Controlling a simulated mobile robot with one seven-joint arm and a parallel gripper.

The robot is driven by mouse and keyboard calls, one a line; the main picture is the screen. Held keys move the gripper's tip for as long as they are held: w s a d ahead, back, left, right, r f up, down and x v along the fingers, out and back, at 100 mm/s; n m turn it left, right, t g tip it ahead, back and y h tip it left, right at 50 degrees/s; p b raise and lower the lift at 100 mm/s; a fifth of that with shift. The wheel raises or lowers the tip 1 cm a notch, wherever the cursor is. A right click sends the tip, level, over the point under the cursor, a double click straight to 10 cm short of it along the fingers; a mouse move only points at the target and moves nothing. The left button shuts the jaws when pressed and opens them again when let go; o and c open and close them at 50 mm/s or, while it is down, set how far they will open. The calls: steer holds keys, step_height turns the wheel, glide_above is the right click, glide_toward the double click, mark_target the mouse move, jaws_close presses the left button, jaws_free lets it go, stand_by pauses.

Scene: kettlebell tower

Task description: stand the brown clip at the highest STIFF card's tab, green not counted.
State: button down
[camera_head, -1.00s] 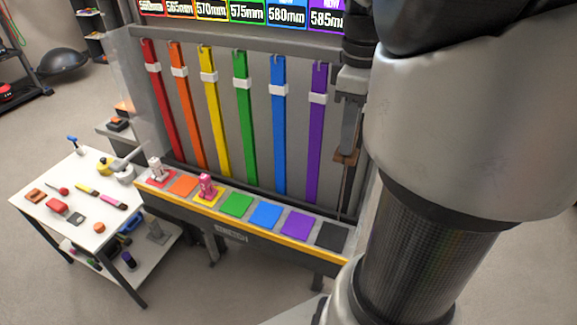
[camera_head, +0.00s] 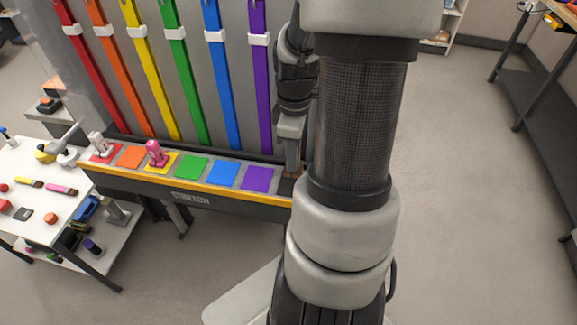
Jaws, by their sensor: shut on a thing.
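My gripper (camera_head: 292,150) points down at the right end of the ledge, right of the purple tab. It is shut on the brown clip (camera_head: 293,167), which shows only as a small brown patch; whether it touches the ledge I cannot tell. Coloured tabs lie along the ledge: red (camera_head: 104,151), orange (camera_head: 131,157), yellow (camera_head: 168,168), green (camera_head: 191,168), blue (camera_head: 223,173) and purple (camera_head: 257,178). A white clip (camera_head: 97,141) stands on the red tab and a pink clip (camera_head: 156,153) on the yellow tab. The cards above are out of view.
Coloured bands, such as the purple band (camera_head: 259,80), hang behind the ledge (camera_head: 190,197). A white table (camera_head: 30,215) with brushes and small items stands at the left. My arm covers the middle right. Open floor (camera_head: 460,200) lies to the right.

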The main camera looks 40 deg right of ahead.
steer(key=shift+f+b, duration=0.45)
steer(key=shift+f, duration=2.2)
steer(key=shift+f, duration=0.2)
steer(key=c, duration=1.5)
jaws_free()
steer(key=shift+c, duration=0.2)
step_height(320, 180, up, 12)
steer(key=shift+r+p, duration=0.2)
steer(key=shift+p, duration=0.9)
